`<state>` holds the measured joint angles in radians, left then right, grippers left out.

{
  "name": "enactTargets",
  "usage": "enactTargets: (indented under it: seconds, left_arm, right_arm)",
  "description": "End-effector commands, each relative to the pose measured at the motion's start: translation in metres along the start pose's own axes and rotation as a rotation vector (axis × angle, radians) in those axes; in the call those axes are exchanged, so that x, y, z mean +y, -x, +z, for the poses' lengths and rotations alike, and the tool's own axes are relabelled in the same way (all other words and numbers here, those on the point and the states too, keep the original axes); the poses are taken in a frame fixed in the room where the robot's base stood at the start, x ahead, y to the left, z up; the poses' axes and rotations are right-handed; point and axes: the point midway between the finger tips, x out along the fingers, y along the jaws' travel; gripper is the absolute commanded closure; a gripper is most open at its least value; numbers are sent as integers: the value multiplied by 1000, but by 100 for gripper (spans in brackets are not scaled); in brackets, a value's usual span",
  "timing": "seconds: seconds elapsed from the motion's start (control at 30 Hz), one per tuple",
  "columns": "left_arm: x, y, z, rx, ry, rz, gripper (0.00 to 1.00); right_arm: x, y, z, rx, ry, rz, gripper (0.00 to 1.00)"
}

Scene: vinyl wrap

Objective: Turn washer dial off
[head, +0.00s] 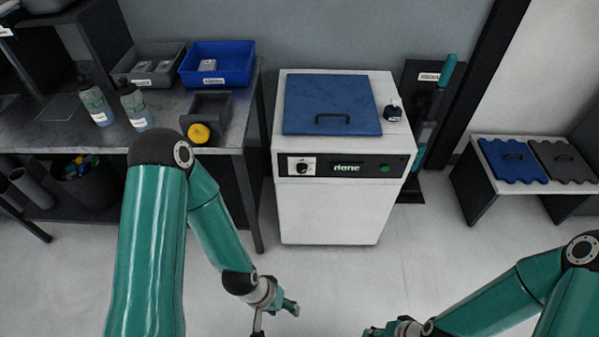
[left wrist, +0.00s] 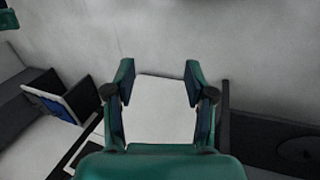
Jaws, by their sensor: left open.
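The white washer (head: 329,212) stands upright with a blue lid (head: 331,101) on top. Its round dial (head: 301,167) sits at the left of the front panel, beside a display (head: 346,168) reading "done" and a green button (head: 384,169). My left gripper (head: 284,311) is low in front of the washer, apart from the dial. In the left wrist view its fingers (left wrist: 160,88) are spread and empty, with a pale surface beyond; the dial is not visible there. My right gripper (head: 385,330) is at the bottom edge, partly cut off; its jaws are unclear.
A workbench (head: 60,130) at left holds a blue bin (head: 219,65), grey bins and bottles (head: 95,101). A low bench (head: 490,197) at right carries blue and grey mats. A green-handled tool (head: 447,72) stands by the washer. Floor before the washer looks clear.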

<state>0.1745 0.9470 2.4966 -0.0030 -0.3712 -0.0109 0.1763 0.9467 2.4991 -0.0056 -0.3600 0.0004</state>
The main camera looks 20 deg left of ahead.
Motion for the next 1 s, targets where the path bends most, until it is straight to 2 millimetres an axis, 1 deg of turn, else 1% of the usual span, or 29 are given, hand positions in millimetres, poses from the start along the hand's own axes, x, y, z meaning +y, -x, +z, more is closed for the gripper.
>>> enactTargets:
  seconds: [0.07, 0.1, 0.17, 0.2, 0.27, 0.3, 0.37, 0.4, 0.47, 0.5, 0.53, 0.6, 0.63, 0.7, 0.8, 0.9, 1.0]
  left_arm:
    - [-2, -12, -14, 50, -39, -4, 32]
    - [5, -23, -24, 93, -70, -10, 32]
    - [6, -38, -48, 180, -143, -25, 32]
    - [4, -48, -69, 254, -203, -44, 32]
    - [2, -61, -104, 384, -310, -90, 32]
    - [1, -69, -130, 477, -386, -135, 32]
    - [-1, -75, -168, 624, -507, -224, 32]
    - [-1, -76, -192, 720, -584, -297, 32]
    - [-1, -73, -223, 853, -692, -423, 32]
    - [-1, -69, -240, 932, -756, -514, 32]
    - [0, -65, -251, 984, -798, -584, 32]
    - [2, -54, -270, 1086, -876, -747, 32]
    - [2, -48, -276, 1120, -902, -813, 32]
    - [4, -37, -284, 1179, -945, -947, 32]
    - [7, -25, -290, 1224, -978, -1082, 32]
    - [8, -18, -295, 1241, -987, -1143, 32]
    - [7, -15, -303, 1243, -989, -1155, 32]
  right_arm:
    - [3, -9, 0, 0, 0, 0, 60]
    - [5, -15, 0, 0, 0, 0, 60]
    - [9, -26, 0, 0, 0, 0, 60]
    - [13, -35, 0, 0, 0, 0, 60]
    - [18, -50, 0, 0, -1, 0, 60]
    - [22, -60, 0, 0, -1, 0, 60]
    - [28, -77, -1, 0, -1, 0, 60]
    - [32, -87, -1, 0, -1, 0, 60]
    - [37, -102, -1, 0, -1, 0, 60]
    - [40, -111, -1, 0, 0, 0, 60]
    - [42, -118, -1, 0, -1, 0, 60]
    - [47, -130, -1, 0, -1, 0, 60]
    - [48, -134, -1, 0, -1, 0, 60]
    - [51, -142, -1, 0, 0, 0, 60]
    - [53, -148, -1, 0, 0, 0, 60]
    - [54, -148, -1, 1, 0, 0, 60]
    - [53, -147, -1, 1, 0, 0, 60]
